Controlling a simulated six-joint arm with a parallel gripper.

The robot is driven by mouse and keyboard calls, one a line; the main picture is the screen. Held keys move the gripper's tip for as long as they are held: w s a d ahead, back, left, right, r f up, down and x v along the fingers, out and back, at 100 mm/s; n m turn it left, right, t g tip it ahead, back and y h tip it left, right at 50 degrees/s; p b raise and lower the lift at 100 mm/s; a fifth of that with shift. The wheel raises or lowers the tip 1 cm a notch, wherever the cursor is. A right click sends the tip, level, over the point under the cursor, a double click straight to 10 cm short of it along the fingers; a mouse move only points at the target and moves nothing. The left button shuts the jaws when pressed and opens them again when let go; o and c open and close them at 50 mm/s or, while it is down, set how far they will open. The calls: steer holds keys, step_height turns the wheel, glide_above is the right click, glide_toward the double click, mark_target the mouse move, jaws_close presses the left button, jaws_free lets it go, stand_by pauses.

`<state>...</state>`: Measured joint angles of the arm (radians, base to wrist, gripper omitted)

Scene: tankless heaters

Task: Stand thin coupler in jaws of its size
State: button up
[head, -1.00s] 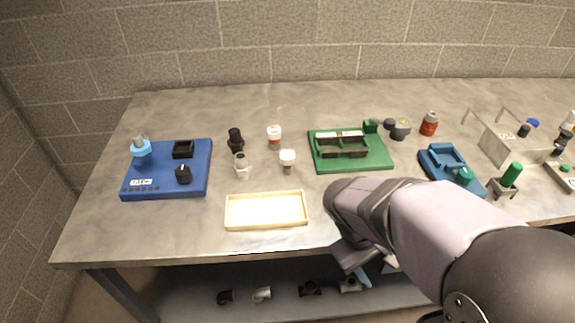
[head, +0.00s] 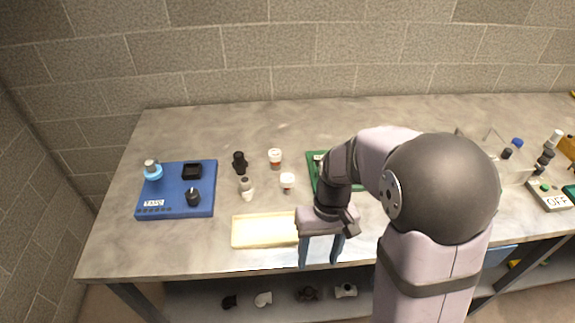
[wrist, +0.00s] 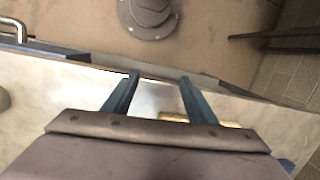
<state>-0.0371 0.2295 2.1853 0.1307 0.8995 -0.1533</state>
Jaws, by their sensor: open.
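My gripper (head: 319,264) is open and empty, fingers pointing down at the table's front edge, just right of the cream tray. Its two blue fingers also show apart in the wrist view (wrist: 158,80), with nothing between them. The green fixture with jaws (head: 313,183) is mostly hidden behind my arm; only its left edge shows. Small upright fittings stand left of it: a black one (head: 240,162), a grey-white one (head: 247,189), and two white ones with orange bands (head: 275,158) (head: 287,182). I cannot tell which is the thin coupler.
The cream tray (head: 262,231) looks empty. A blue board (head: 172,197) with a light-blue-collared part, black block and black knob lies at left. A clear bin and an OFF box (head: 551,201) stand at right. Several fittings lie on the lower shelf. The back of the table is clear.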

mark_target(287, 178)
steer(key=w+r+t, duration=0.1)
steer(key=w, duration=0.3)
steer(key=w+a+r+t+p, duration=0.1)
steer(key=w, duration=0.3)
steer(key=w+a+r+n+t, duration=0.1)
steer(key=w+r, duration=0.1)
steer(key=w, duration=0.1)
steer(key=shift+w, duration=0.4)
steer(key=w+a+r+t+p, duration=0.1)
steer(key=w+r+t, duration=0.1)
steer(key=w, duration=0.3)
steer(key=w+a+r+t, duration=0.1)
steer(key=w+a+r, duration=0.1)
steer(key=w, duration=0.3)
steer(key=shift+n, duration=0.3)
steer(key=shift+d+p+x, duration=0.15)
steer(key=shift+p+x, duration=0.65)
steer(key=shift+x, duration=0.55)
steer(key=shift+d+p+x, duration=0.2)
steer(key=shift+p+x, duration=0.55)
steer(key=shift+x, duration=1.4)
steer(key=shift+s, duration=0.15)
steer(key=shift+c, duration=0.3)
jaws_close()
